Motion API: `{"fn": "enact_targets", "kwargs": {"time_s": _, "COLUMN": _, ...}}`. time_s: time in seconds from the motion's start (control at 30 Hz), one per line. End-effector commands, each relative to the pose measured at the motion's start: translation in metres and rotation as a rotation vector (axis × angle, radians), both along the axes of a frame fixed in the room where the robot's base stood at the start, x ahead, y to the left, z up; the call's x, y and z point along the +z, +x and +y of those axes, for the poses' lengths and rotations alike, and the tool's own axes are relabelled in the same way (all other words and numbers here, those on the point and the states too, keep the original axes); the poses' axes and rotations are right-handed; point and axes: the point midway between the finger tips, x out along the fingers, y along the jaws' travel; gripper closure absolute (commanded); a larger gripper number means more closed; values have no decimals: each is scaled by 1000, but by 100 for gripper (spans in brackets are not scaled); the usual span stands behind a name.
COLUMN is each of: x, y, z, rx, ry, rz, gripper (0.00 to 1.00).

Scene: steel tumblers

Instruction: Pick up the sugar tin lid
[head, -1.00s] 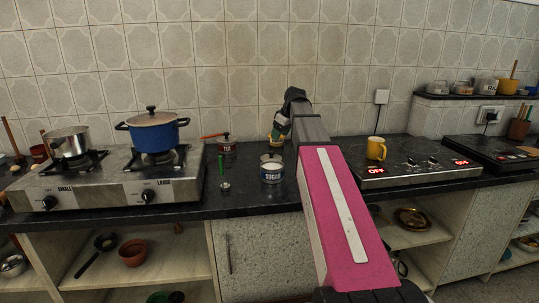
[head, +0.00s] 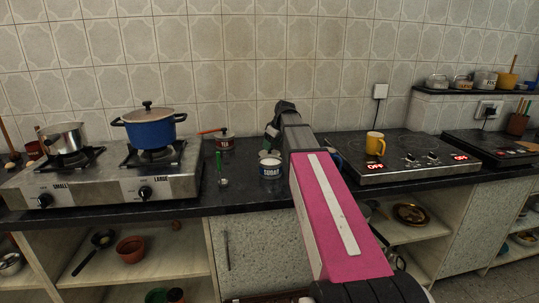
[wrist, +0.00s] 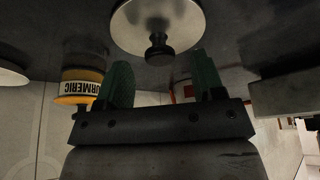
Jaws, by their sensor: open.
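A round pale metal lid with a dark knob (wrist: 158,22) shows at the top middle of the wrist view. I take it for the sugar tin lid; what it rests on is hidden. My gripper (wrist: 160,72) is open, its two green fingers apart with nothing held between them. In the picture the knob lies just above the gap between the fingers, apart from both. In the head view, the sugar tin (head: 270,171) stands upright on the dark counter. My gripper (head: 270,142) is just behind and above the tin there.
A yellow turmeric tin (wrist: 78,86) shows beside the left finger in the wrist view. In the head view, a green-handled utensil (head: 219,163) and a red-handled item (head: 222,140) are left of the tin. A stove with a blue pot (head: 152,130) is further left; a yellow mug (head: 375,143) is right.

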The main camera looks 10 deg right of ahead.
Motion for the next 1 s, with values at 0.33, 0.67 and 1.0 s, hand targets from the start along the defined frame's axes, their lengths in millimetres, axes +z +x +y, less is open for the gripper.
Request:
{"fn": "enact_targets", "kwargs": {"time_s": 0.33, "x": -19, "y": 6, "z": 6, "rx": 0, "ry": 0, "rz": 0, "gripper": 38}}
{"fn": "enact_targets", "kwargs": {"time_s": 0.67, "x": -19, "y": 6, "z": 6, "rx": 0, "ry": 0, "rz": 0, "gripper": 92}}
{"fn": "enact_targets", "kwargs": {"time_s": 1.0, "x": -13, "y": 6, "z": 6, "rx": 0, "ry": 1, "rz": -1, "gripper": 92}}
